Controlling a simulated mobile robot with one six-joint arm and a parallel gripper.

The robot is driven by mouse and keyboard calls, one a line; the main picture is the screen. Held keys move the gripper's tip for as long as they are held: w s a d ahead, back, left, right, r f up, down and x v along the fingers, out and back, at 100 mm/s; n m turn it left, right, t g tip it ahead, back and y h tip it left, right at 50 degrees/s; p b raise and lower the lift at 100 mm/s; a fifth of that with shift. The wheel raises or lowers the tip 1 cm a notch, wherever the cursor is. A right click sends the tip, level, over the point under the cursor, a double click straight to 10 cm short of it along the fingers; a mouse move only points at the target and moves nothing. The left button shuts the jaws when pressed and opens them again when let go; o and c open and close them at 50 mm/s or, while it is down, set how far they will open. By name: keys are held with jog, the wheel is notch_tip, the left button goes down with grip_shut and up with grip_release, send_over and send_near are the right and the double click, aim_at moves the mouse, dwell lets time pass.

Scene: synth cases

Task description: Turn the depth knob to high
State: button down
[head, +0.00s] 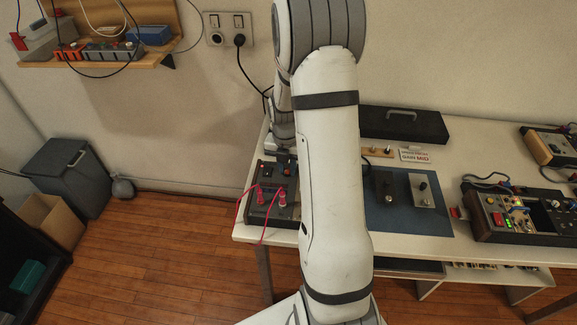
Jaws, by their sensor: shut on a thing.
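My arm reaches up and bends down behind itself at the left end of the table. My gripper (273,154) is low at the back of a wooden-sided control box (261,205) and is small and partly hidden. It appears shut on a knob at the back of the box. That knob is hidden by the jaws, and I cannot read a depth label or its setting. Red leads (267,196) are plugged into the box's front. My forearm covers the box's right side.
A blue mat (405,222) holds a black pedal (384,186) and a grey pedal (422,191). A card reading GAIN MID (415,157) stands behind, near a black case (402,125). Another panel unit (500,215) is at right. The white table's (470,150) back right is partly clear.

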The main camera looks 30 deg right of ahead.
jog(key=m, duration=0.4)
jog(key=shift+s, duration=0.1)
jog(key=m+b, duration=0.1)
jog(key=m, duration=0.3)
jog(key=shift+f, duration=0.1)
jog(key=m, duration=0.3)
jog(key=shift+m, duration=0.3)
jog(key=m+b, duration=0.1)
jog(key=m, duration=0.2)
jog(key=shift+m+y, duration=0.3)
jog(key=shift+m, duration=0.1)
jog(key=m+b, duration=0.1)
jog(key=m, duration=0.9)
jog(key=shift+s+m, duration=0.1)
jog(key=shift+m, duration=0.3)
jog(key=m, duration=0.3)
jog(key=shift+m, duration=0.3)
jog(key=m, duration=0.5)
jog(key=shift+b, duration=0.3)
jog(key=m, duration=0.6)
jog(key=shift+m, duration=0.4)
jog(key=m, duration=1.1)
jog(key=shift+s+m+b, duration=0.1)
jog(key=shift+m+b, duration=0.3)
